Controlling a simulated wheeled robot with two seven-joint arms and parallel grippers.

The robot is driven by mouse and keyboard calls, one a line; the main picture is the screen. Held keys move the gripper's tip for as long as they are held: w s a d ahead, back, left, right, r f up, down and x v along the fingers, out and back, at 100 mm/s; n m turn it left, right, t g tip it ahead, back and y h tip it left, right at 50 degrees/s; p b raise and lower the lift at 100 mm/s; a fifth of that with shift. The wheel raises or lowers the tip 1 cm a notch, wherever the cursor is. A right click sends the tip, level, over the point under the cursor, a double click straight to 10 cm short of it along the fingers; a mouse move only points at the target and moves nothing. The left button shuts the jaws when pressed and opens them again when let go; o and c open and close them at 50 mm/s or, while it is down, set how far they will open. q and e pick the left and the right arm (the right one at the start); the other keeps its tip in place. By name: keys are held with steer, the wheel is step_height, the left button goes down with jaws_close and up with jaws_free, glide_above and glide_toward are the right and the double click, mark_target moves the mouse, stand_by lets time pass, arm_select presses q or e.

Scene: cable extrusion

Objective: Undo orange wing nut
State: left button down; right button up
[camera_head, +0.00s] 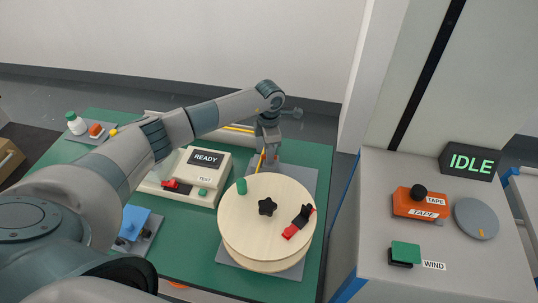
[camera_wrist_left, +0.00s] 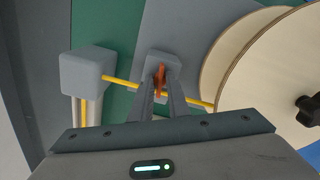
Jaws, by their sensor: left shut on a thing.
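The orange wing nut (camera_wrist_left: 160,77) shows in the left wrist view as an upright orange fin on a small grey block (camera_wrist_left: 153,60). My left gripper (camera_wrist_left: 161,88) is shut on it, with one fingertip on each side. In the head view my left gripper (camera_head: 269,157) points down at the far edge of the wooden reel and mostly hides the nut. A yellow cable (camera_wrist_left: 122,84) runs from a grey box (camera_wrist_left: 88,72) past the block and fingers towards the reel. My right gripper is not in view.
The wooden reel (camera_head: 245,215) carries a black star knob (camera_head: 267,206), a green peg and a red-black clip. A tester (camera_head: 207,160) reading READY stands left of it. At right, a grey cabinet (camera_head: 400,285) holds TAPE and WIND controls and an IDLE display (camera_head: 470,163).

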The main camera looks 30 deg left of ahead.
arm_select(q)
steer(key=n+b, duration=0.2)
steer(key=n, duration=0.1)
steer(key=n+b, duration=0.2)
steer(key=n, duration=0.3)
steer(key=n+b, duration=0.1)
steer(key=n, duration=0.2)
steer(key=shift+n, duration=0.3)
steer(key=n+b, duration=0.1)
steer(key=n, duration=0.3)
steer(key=shift+r+n, duration=0.1)
steer(key=shift+n, duration=0.2)
steer(key=c, duration=1.7)
jaws_free()
